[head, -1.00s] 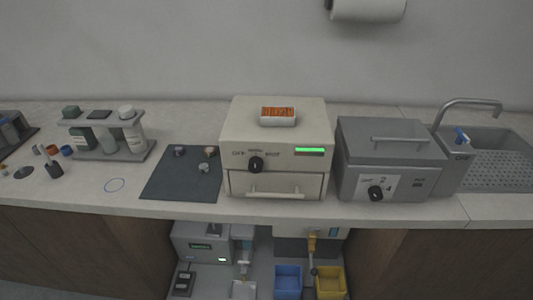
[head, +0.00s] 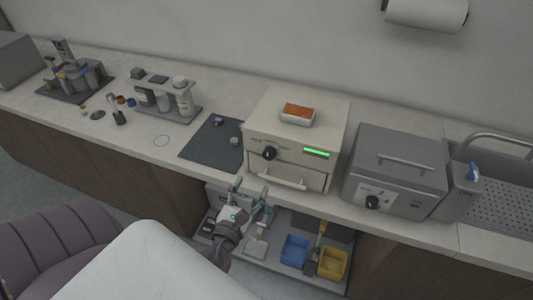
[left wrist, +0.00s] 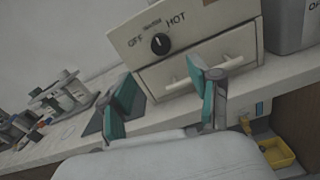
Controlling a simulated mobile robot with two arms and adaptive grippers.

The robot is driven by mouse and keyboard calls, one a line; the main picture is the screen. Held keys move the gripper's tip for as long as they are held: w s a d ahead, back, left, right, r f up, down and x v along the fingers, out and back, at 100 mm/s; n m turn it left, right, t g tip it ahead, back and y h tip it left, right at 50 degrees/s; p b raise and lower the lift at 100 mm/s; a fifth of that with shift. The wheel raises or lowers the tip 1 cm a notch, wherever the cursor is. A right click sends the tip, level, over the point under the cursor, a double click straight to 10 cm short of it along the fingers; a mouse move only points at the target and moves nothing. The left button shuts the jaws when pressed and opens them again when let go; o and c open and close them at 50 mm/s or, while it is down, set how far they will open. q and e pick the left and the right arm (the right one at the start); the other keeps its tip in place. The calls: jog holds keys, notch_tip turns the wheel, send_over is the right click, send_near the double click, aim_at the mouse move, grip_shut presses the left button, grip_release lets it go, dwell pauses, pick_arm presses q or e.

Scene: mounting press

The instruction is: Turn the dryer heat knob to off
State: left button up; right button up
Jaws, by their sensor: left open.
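The dryer (head: 290,172) is a cream box on the counter with a green-lit display and a drawer handle. Its black heat knob (head: 269,153) is on the front, left of the display. In the left wrist view the knob (left wrist: 160,44) sits among the labels OFF, a small unreadable one, and HOT. Its white mark appears to point up near the middle label. My left gripper (head: 251,190) is open and empty, in front of and below the dryer, apart from the knob. In the left wrist view its teal fingers (left wrist: 160,82) are spread below the knob. My right gripper is not in view.
A grey box (head: 398,170) with a numbered knob stands right of the dryer, beside a sink (head: 500,185). A dark mat (head: 205,148) with small metal parts lies to the left. Blue (head: 295,249) and yellow (head: 333,263) bins are on the lower shelf.

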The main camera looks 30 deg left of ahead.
aim_at(267, 157)
pick_arm(q)
jog(key=p+x, duration=0.2)
jog(key=x, duration=0.9)
jog(key=shift+w+p, duration=0.1)
jog(key=shift+p, duration=0.25)
jog(key=shift+w+a, duration=0.15)
jog(key=shift+w, duration=0.25)
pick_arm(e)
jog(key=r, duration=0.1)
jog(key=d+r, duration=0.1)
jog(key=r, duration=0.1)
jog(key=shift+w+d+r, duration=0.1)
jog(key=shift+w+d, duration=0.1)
